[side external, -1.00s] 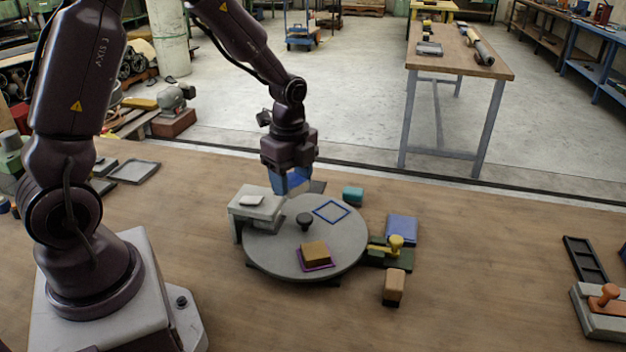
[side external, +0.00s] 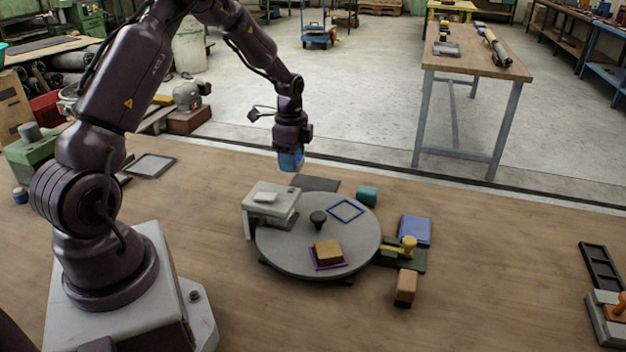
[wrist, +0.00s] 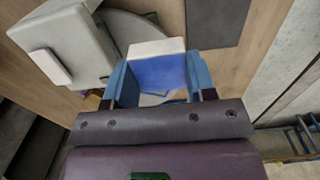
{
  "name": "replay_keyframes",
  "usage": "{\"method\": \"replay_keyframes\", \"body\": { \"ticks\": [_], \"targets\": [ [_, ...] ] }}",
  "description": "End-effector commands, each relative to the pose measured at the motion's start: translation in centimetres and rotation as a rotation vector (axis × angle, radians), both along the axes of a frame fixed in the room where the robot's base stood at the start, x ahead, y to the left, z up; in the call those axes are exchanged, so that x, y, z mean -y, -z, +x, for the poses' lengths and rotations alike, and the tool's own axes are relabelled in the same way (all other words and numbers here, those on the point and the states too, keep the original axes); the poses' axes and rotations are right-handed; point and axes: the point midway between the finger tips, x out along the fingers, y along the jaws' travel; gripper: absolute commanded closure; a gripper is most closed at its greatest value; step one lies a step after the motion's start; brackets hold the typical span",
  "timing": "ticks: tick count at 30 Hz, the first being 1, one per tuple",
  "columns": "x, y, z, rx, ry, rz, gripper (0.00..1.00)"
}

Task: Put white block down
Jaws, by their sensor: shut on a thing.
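My gripper (side external: 290,160) has blue fingers and hangs in the air beyond the grey stand. In the wrist view my gripper (wrist: 160,75) is shut on a block, the white block (wrist: 157,48), which shows a pale white face and a blue face between the fingers. In the side view the fingers mostly hide it. A dark grey mat (side external: 315,183) lies flat on the table behind the turntable; it also shows in the wrist view (wrist: 215,22), ahead of the held block. The mat looks bare.
A round grey turntable (side external: 290,250) bears a black knob (side external: 318,218), a blue square outline (side external: 346,209) and a yellow-brown block (side external: 328,249). A grey stand (side external: 262,218) with a small white piece (side external: 265,197) overhangs its left edge. A teal block (side external: 367,195) stands behind.

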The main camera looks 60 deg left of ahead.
Motion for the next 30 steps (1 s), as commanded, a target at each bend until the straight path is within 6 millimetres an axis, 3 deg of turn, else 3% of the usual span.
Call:
{"method": "replay_keyframes", "body": {
  "ticks": [6,15,23,30],
  "targets": [
    [-2.3,2.1,3.8,0.001,0.000,0.000,0.86],
    [-4.3,6.7,7.1,0.001,0.003,0.001,0.86],
    [-4.8,7.7,7.9,0.001,0.003,0.001,0.86],
    [-4.9,10.8,8.0,0.000,0.003,0.000,0.86]
  ]
}}
